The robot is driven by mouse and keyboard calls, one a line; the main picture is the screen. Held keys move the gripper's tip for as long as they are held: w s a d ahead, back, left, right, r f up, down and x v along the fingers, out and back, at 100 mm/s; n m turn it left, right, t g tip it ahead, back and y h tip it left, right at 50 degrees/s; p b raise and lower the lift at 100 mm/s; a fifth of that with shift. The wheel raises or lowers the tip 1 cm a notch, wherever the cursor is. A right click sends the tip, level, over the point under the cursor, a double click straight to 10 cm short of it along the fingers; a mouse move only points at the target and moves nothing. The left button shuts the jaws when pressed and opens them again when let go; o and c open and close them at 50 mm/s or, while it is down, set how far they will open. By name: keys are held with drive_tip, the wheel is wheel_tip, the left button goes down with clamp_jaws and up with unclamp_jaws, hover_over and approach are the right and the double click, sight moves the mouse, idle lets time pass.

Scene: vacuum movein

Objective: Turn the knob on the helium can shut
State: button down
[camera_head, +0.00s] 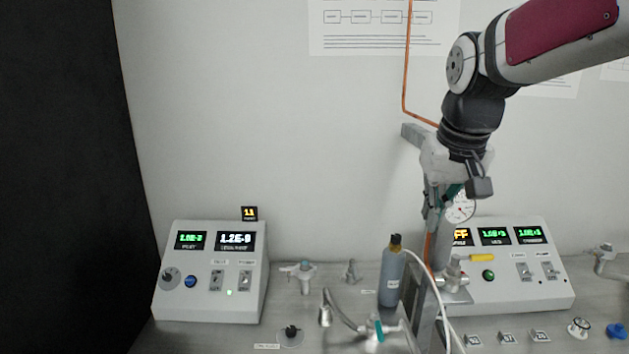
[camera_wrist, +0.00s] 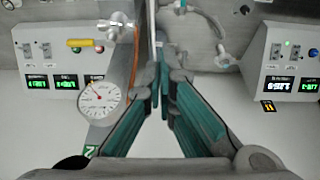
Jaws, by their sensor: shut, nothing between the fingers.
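The helium can appears to be the grey-blue cylinder (camera_head: 391,278), standing upright on the bench in the head view. A small brass-coloured top (camera_head: 396,240) sits on it; its knob is too small to make out clearly. My gripper (camera_head: 430,225) hangs pointing down, to the right of the can top and a little above it, apart from it. In the wrist view my gripper (camera_wrist: 163,72) has its teal-padded fingers together at the tips, with nothing between them. I cannot make out the can in the wrist view.
A dial gauge (camera_head: 460,207) and orange pipe (camera_head: 406,70) are close to my gripper. A white hose (camera_head: 433,285) runs beside the can. Control boxes stand left (camera_head: 212,272) and right (camera_head: 510,263). A teal-handled valve (camera_head: 378,330) is in front.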

drive_tip(key=w+d+f+g, duration=0.1)
drive_tip(key=w+f, duration=0.3)
drive_tip(key=w, duration=0.5)
drive_tip(key=w+f, duration=0.5)
drive_tip(key=w, duration=0.4)
wheel_tip(320, 180, down, 7)
drive_tip(key=b, duration=0.1)
drive_tip(key=shift+d+f, duration=0.1)
drive_tip(key=shift+d+f+b, duration=0.1)
drive_tip(key=shift+d+b, duration=0.05)
drive_tip(key=shift+b, duration=0.15)
drive_tip(key=shift+s+d, duration=0.1)
wheel_tip(320, 180, up, 6)
drive_tip(key=p, duration=0.1)
drive_tip(key=shift+r, duration=0.25)
idle(0.6)
